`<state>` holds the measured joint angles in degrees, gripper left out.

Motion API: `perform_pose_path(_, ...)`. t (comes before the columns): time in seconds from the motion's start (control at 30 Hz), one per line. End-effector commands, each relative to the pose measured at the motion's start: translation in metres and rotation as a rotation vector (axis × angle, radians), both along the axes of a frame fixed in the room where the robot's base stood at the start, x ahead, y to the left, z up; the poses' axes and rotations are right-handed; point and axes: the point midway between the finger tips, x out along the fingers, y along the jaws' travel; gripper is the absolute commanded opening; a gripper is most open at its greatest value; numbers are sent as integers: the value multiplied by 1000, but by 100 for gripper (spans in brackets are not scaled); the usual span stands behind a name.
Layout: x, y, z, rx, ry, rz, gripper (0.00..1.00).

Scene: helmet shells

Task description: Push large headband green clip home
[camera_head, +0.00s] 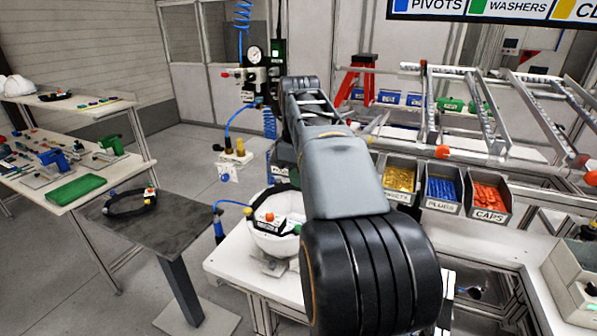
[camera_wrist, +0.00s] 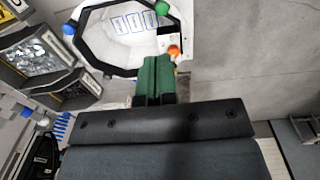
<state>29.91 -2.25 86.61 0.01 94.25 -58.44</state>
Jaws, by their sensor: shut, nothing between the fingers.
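The white helmet shell (camera_head: 272,240) sits open side up on the white bench, partly hidden by my arm. It also shows at the top of the wrist view (camera_wrist: 135,45), with a black headband (camera_wrist: 92,55) around its inside. A green clip (camera_wrist: 162,8) shows at the band's upper right edge; whether it is fully seated I cannot tell. A blue clip (camera_wrist: 69,29) is at the left and an orange one (camera_wrist: 174,51) at the right. My gripper (camera_wrist: 157,60), with green fingers, is shut and empty, appearing below the green clip and beside the orange one. My arm hides it in the head view.
Another black headband (camera_head: 130,203) lies on a grey stand at the left. Bins of yellow (camera_head: 400,178), blue (camera_head: 441,189) and red parts (camera_head: 487,197) stand right of my arm. A blue hose (camera_head: 233,203) runs beside the shell. Open floor lies between stand and bench.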

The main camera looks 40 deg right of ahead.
Motion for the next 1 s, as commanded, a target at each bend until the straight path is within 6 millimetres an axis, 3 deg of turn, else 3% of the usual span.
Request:
perform_pose_path(0.2,0,0,11,0,0,0,0)
perform_pose_path(0.8,0,0,11,0,-1,-3,0)
perform_pose_path(1.0,9,-6,7,-21,-54,-150,0)
